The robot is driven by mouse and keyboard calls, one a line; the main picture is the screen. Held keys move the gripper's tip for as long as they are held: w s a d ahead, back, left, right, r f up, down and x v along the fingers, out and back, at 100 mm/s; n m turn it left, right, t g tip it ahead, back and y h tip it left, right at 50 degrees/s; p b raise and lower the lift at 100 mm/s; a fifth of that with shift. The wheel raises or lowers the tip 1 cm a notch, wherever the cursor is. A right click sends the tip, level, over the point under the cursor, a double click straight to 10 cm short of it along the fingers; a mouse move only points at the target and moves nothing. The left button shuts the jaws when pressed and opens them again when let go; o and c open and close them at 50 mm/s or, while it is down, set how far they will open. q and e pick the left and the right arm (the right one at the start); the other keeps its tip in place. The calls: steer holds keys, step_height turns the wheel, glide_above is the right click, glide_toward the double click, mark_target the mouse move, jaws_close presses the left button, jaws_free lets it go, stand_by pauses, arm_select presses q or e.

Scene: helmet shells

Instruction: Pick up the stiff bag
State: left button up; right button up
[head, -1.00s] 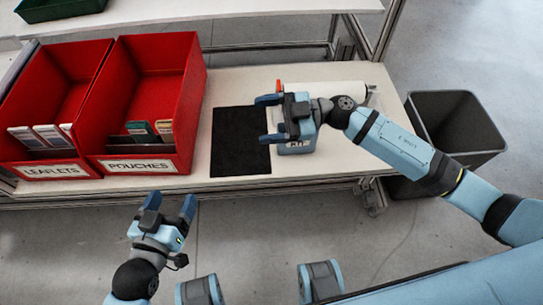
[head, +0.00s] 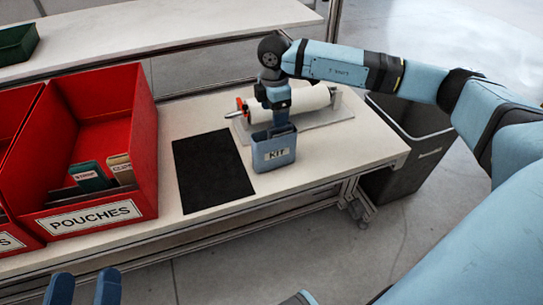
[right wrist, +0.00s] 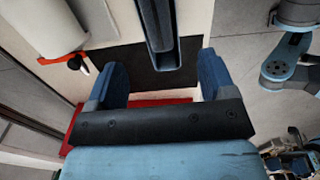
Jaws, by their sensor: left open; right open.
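The stiff bag is a blue-grey, box-like bag labelled KIT (head: 273,156), upright on the bench just right of the black mat. My right gripper (head: 279,117) points down from above at the bag's top edge in the head view. In the right wrist view the open right gripper (right wrist: 164,72) has one finger on each side, with the bag's narrow top (right wrist: 163,35) between and ahead of the tips. I cannot tell whether the fingers touch it. My left gripper (head: 84,288) is open and empty at the lower left, in front of the bench.
A black mat (head: 212,172) lies left of the bag. A red bin labelled POUCHES (head: 140,190) stands further left. A white roll on a holder (head: 312,100) lies close behind the bag. A dark waste bin (head: 405,165) stands on the floor past the bench's right end.

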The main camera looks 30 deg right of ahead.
mark_target(274, 137)
step_height(274, 137, down, 4)
steer(key=shift+f+b, duration=0.2)
steer(key=shift+b, duration=0.3)
step_height(274, 137, down, 5)
steer(key=shift+f+b, duration=0.1)
steer(key=shift+b, duration=1.1)
arm_select(q)
steer(key=f+g, duration=0.1)
steer(key=f, duration=0.1)
steer(key=f+g, duration=0.1)
steer(key=f, duration=0.2)
steer(key=shift+w+d+f+m, duration=0.15)
steer(key=shift+d+f+m, duration=0.05)
steer(key=shift+f+m, duration=0.1)
arm_select(e)
steer(key=shift+c, duration=0.2)
steer(key=c, duration=1.2)
